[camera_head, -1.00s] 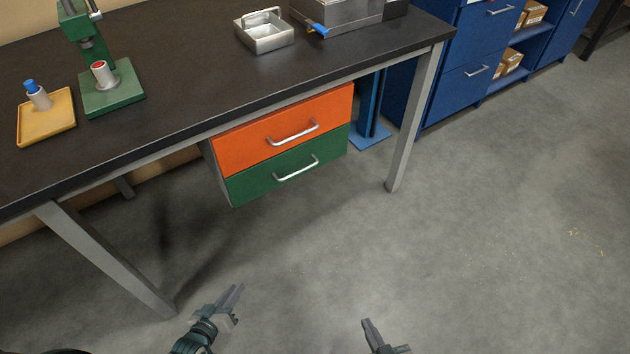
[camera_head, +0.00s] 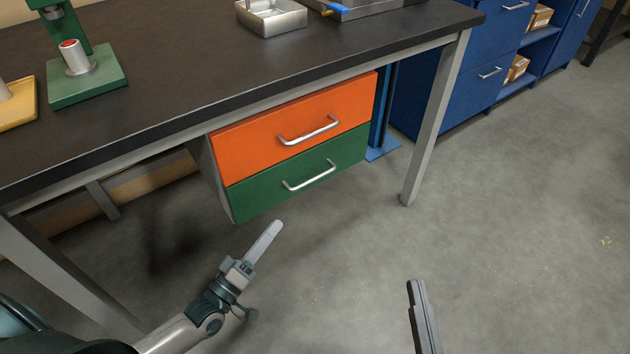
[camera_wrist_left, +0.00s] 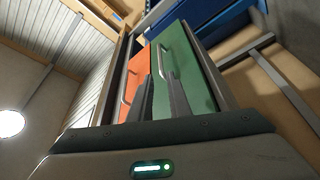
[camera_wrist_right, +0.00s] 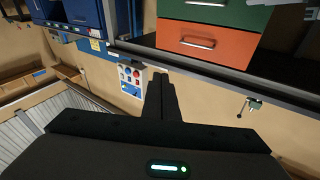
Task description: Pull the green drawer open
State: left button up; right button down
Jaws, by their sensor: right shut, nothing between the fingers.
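The green drawer (camera_head: 300,172) is closed under the workbench, below an orange drawer (camera_head: 255,135). Its silver bar handle (camera_head: 309,176) faces me. My left gripper (camera_head: 274,228) is in front of and below the green drawer, apart from the handle. In the left wrist view the green drawer (camera_wrist_left: 192,70) and its handle (camera_wrist_left: 163,62) lie beyond the fingers (camera_wrist_left: 156,80), which are a little apart with nothing between them. My right gripper (camera_head: 412,286) is shut and empty, lower right over the floor. The right wrist view shows its fingers (camera_wrist_right: 160,80) together and the green drawer (camera_wrist_right: 225,14).
The dark workbench top (camera_head: 180,75) overhangs the drawers. A bench leg (camera_head: 435,125) stands to their right, with a blue post (camera_head: 382,110) behind. Blue cabinets (camera_head: 478,75) are at the back right. The floor (camera_head: 520,240) before the drawers is clear.

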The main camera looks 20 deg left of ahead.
aim_at(312, 180)
pick_arm(q)
jog(key=shift+w, duration=0.1)
